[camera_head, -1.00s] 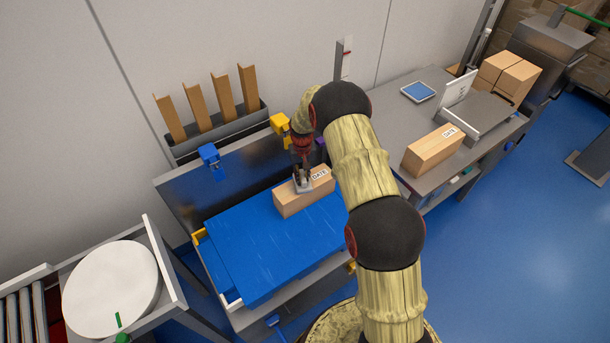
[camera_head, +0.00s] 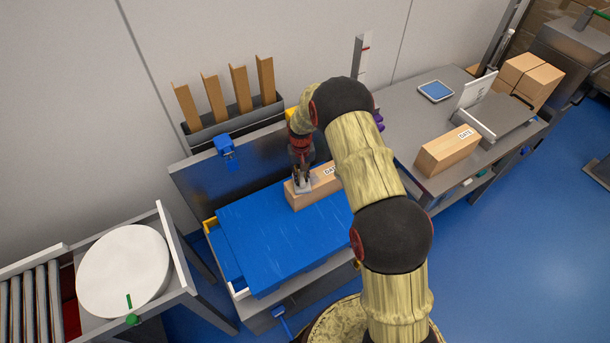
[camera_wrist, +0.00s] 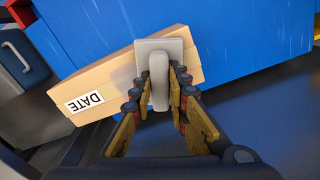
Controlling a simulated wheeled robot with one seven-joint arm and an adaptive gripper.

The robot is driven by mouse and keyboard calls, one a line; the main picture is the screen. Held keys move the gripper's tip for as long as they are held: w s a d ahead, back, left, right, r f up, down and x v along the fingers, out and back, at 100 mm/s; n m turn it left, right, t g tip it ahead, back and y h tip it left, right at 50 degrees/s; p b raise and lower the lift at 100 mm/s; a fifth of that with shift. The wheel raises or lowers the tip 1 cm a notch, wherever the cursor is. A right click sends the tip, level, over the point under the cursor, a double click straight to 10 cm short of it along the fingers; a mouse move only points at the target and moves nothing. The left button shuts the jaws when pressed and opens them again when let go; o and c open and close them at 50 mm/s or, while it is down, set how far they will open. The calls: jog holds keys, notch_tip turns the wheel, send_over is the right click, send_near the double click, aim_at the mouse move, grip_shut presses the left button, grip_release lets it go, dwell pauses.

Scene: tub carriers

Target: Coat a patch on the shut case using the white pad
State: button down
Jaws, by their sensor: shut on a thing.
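The shut case (camera_head: 323,186) is a tan box with a white DATE label, lying on the blue surface. In the wrist view the case (camera_wrist: 105,80) runs diagonally, with its label at the lower left. My gripper (camera_head: 302,178) is over the case's left end in the head view. It is shut on the handle of the white pad (camera_head: 302,188); the pad's pale plate (camera_wrist: 174,46) and handle show between the fingers in the wrist view. The pad lies over the case's top, seemingly on it, but exact contact is unclear. It hides part of the top, and no coated patch shows.
A second DATE box (camera_head: 447,152) lies on the grey bench to the right, near a blue-topped tray (camera_head: 436,91). A blue clamp (camera_head: 227,150) and upright brown strips (camera_head: 239,88) stand behind. A white round table (camera_head: 125,270) is at the left.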

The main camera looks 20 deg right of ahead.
jog(key=shift+s+a+f, duration=0.1)
jog(key=shift+s+a, duration=0.15)
jog(key=shift+a, duration=0.65)
jog(key=shift+s+a+f, duration=0.1)
jog(key=shift+s+a, duration=0.1)
jog(key=shift+a, duration=0.7)
jog(key=shift+r, duration=0.15)
notch_tip(320, 180, up, 6)
jog(key=p, duration=0.3)
jog(key=shift+w+p, duration=0.1)
jog(key=shift+p, duration=0.2)
notch_tip(320, 180, up, 3)
jog(key=shift+f+p, duration=0.1)
jog(key=shift+p, duration=0.65)
jog(key=shift+f+b, duration=1.8)
jog(key=shift+f, duration=1.55)
